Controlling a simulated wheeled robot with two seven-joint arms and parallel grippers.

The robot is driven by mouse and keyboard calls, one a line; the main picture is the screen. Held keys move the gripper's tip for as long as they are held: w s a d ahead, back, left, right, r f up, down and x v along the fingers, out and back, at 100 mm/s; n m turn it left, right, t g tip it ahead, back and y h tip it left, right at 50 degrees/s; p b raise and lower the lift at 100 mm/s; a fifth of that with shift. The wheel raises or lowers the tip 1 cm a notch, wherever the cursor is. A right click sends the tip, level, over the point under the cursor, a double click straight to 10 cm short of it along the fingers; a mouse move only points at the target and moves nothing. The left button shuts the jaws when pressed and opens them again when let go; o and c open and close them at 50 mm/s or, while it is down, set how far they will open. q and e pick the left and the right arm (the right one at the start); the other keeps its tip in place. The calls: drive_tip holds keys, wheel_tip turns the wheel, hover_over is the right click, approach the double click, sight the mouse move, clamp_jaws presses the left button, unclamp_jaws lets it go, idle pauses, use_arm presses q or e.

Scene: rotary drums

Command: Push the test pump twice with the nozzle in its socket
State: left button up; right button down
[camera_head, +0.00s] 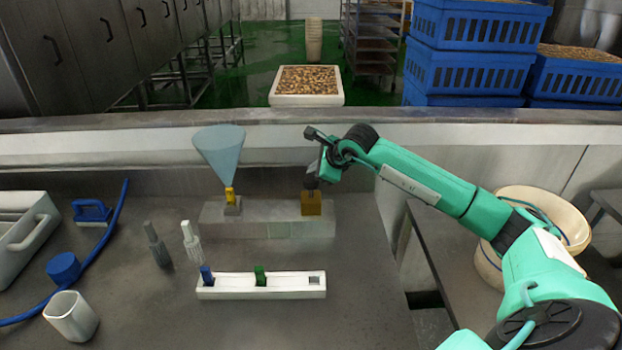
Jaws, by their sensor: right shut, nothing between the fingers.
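A yellow nozzle (230,195) stands upright in a small grey socket (232,208) at the left end of a grey block. A translucent blue cone (219,152) widens upward above it. The test pump, seemingly the orange-brown block (312,203), stands at the right end of the same block. My right gripper (311,187) points down, shut, right at the top of the pump; whether it touches cannot be told. A white rack (290,286) in front holds a blue nozzle (207,275) and a green nozzle (260,275). My left gripper is out of view.
A grey nozzle (157,246) and a white nozzle (191,243) stand left of the rack. A white cup (71,317), blue cylinder (64,268), blue brush (92,212), blue hose (108,228) and grey toolbox (22,235) fill the left side. The tabletop right of the rack is clear.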

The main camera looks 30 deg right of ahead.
drive_tip(key=shift+r, duration=0.25)
drive_tip(key=shift+r+p, duration=0.95)
drive_tip(key=shift+r, duration=1.5)
drive_tip(key=shift+f, duration=0.1)
